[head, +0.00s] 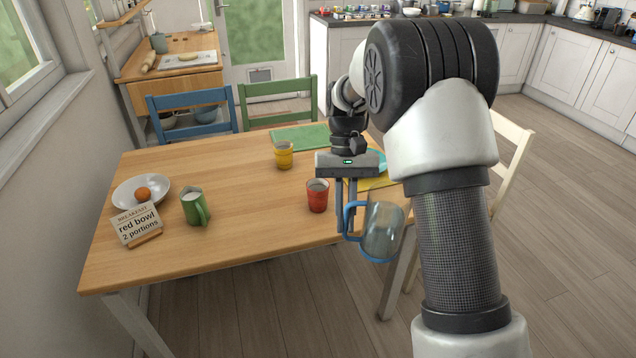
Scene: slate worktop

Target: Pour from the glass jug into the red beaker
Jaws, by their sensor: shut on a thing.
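The glass jug (382,232), clear with a blue rim and blue handle, is at the near right edge of the wooden table. My gripper (346,228) is shut on the jug's handle, pointing down. The jug looks nearly upright, and I cannot tell how much is in it. The red beaker (317,196) stands upright on the table, just left of the jug and apart from it. My arm hides part of the table's right side.
A yellow cup (283,155) stands farther back. A green jug (194,206), a white plate (141,191) with an orange item, and a card reading "red bowl 2 portions" (138,225) are at the left. A green mat (299,137) lies at the back. The table's middle is clear.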

